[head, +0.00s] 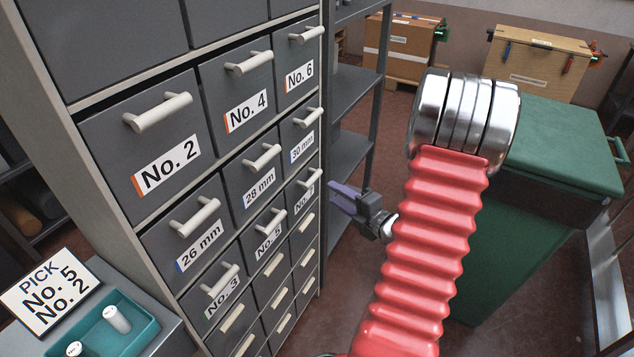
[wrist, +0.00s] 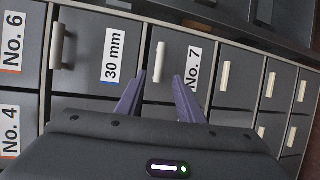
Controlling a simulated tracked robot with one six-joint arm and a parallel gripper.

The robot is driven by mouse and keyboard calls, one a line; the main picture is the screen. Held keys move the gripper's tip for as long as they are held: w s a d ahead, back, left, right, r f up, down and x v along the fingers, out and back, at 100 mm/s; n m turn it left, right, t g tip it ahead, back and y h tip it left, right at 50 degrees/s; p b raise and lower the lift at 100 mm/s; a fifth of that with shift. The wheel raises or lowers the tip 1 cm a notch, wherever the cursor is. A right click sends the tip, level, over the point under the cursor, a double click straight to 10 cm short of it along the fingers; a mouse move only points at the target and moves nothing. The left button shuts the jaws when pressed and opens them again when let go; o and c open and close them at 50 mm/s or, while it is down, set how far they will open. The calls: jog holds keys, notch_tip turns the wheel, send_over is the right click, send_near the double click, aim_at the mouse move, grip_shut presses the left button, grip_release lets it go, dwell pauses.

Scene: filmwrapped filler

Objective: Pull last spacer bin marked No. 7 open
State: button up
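The grey bin marked No. 7 (head: 303,199) is in the right column of the cabinet in the head view, below the 30 mm bin, and sits flush. Its pale bar handle (head: 309,178) is on its front; in the wrist view the handle (wrist: 160,60) lies left of the No. 7 label (wrist: 193,68). My gripper (head: 333,195) is just right of the cabinet's front in the head view. In the wrist view my gripper's purple fingers (wrist: 159,80) are open and empty, with the handle just beyond and between the tips.
Other shut bins surround it, including 30 mm (head: 302,146) and No. 5 (head: 268,243). A dark shelf rack (head: 352,85) stands behind my gripper. A green chest (head: 555,135) is at right. A sign (head: 50,293) reads PICK No. 5, No. 2, beside a teal tray (head: 140,343).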

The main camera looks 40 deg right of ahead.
aim_at(294, 189)
jog(key=w+f, duration=0.2)
jog(key=w, duration=0.8)
jog(key=shift+d, duration=0.3)
jog(key=shift+c, duration=0.2)
grip_shut()
